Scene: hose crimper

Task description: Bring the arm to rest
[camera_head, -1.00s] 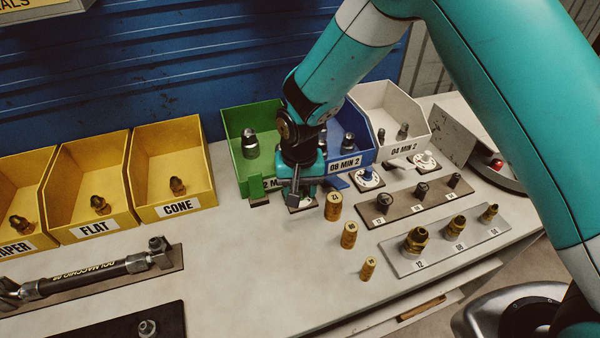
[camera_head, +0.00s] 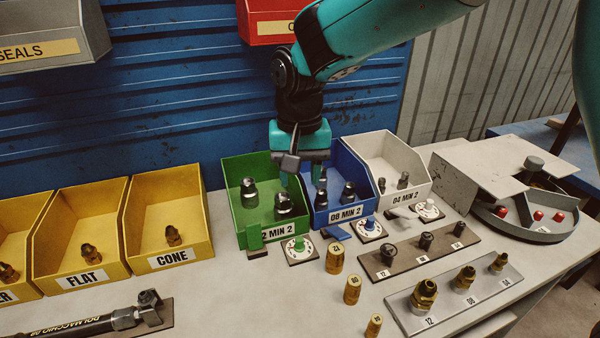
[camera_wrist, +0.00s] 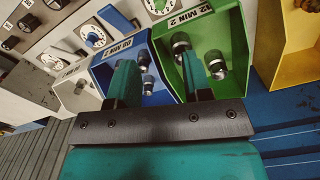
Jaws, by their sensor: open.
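My gripper (camera_head: 300,178) hangs from the teal arm above the back of the bench, over the green bin (camera_head: 243,212) and blue bin (camera_head: 347,157). In the wrist view its two teal fingers (camera_wrist: 160,70) stand wide apart with nothing between them. Behind the fingers, the wrist view shows the green bin (camera_wrist: 224,30) and the blue bin (camera_wrist: 168,97). Dark metal fittings (camera_head: 284,203) stand in the green bin, and more (camera_head: 348,191) stand in the blue bin. The fingertips are partly hard to make out in the head view.
Yellow bins (camera_head: 170,213) stand at left and a white bin (camera_head: 420,175) at right. Brass ferrules (camera_head: 335,259), dials (camera_head: 299,249) and fitting racks (camera_head: 420,256) lie in front. A red bin (camera_head: 262,22) hangs on the blue wall near the arm. A round machine (camera_head: 545,228) stands at right.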

